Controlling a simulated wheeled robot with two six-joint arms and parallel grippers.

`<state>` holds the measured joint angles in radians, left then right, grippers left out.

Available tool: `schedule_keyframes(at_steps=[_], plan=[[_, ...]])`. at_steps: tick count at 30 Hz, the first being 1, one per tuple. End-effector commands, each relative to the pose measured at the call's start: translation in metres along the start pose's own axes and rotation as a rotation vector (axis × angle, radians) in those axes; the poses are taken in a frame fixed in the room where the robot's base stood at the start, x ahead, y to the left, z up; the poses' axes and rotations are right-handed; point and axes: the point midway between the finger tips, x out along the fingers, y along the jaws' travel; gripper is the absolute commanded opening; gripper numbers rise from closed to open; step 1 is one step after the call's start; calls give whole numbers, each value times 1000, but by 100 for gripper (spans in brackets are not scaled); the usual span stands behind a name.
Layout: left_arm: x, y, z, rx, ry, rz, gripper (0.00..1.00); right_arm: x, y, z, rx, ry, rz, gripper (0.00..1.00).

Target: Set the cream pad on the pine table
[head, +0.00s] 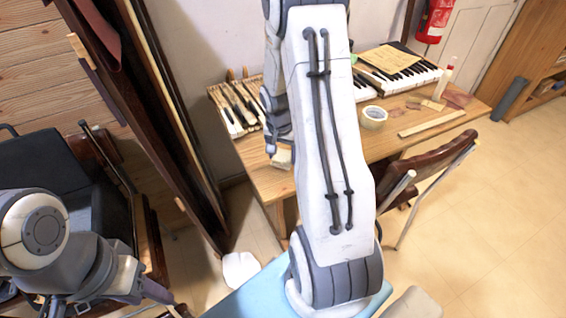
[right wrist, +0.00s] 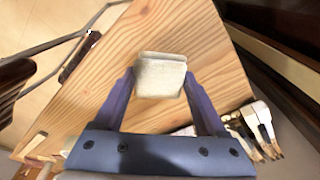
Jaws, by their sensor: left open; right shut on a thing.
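The cream pad (right wrist: 160,78) is between the fingertips of my right gripper (right wrist: 159,73) in the right wrist view, shut on its two sides. In the head view the pad (head: 281,158) shows just below that gripper (head: 279,143), over the front left part of the pine table (head: 250,151). Bare tabletop (right wrist: 110,85) lies behind and around the pad in the right wrist view. I cannot tell whether the pad touches it. My left gripper (head: 140,297) is open and empty at the lower left, far from the table.
Loose piano keys (head: 233,108) lie at the table's left end, a keyboard (head: 412,74) at the back. A tape roll (head: 373,116) and a wooden strip (head: 432,123) lie to the right. A brown chair (head: 432,164) stands at the front. My right arm hides the table's middle.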

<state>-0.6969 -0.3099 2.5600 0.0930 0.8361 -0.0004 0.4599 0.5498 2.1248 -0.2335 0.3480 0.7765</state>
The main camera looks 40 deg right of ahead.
Motion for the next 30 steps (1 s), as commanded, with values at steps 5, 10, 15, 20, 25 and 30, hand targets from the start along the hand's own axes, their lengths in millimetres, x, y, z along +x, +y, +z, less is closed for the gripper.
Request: schedule_keyframes(at_steps=[5, 10, 15, 20, 25, 30], plan=[[2, 0, 0, 0, 0, 0, 51, 28, 1, 5, -1, -4, 3, 21], [2, 0, 0, 0, 0, 0, 51, 38, 0, 6, -1, -1, 0, 21], [2, 0, 0, 0, 0, 0, 51, 37, 0, 6, 0, 0, 0, 21], [7, 0, 0, 0, 0, 0, 51, 42, 0, 6, 0, 0, 0, 21], [5, 0, 0, 0, 0, 0, 51, 40, 0, 6, 0, -1, 0, 100], [4, 0, 0, 0, 0, 0, 51, 39, 0, 6, 0, -1, 0, 100]])
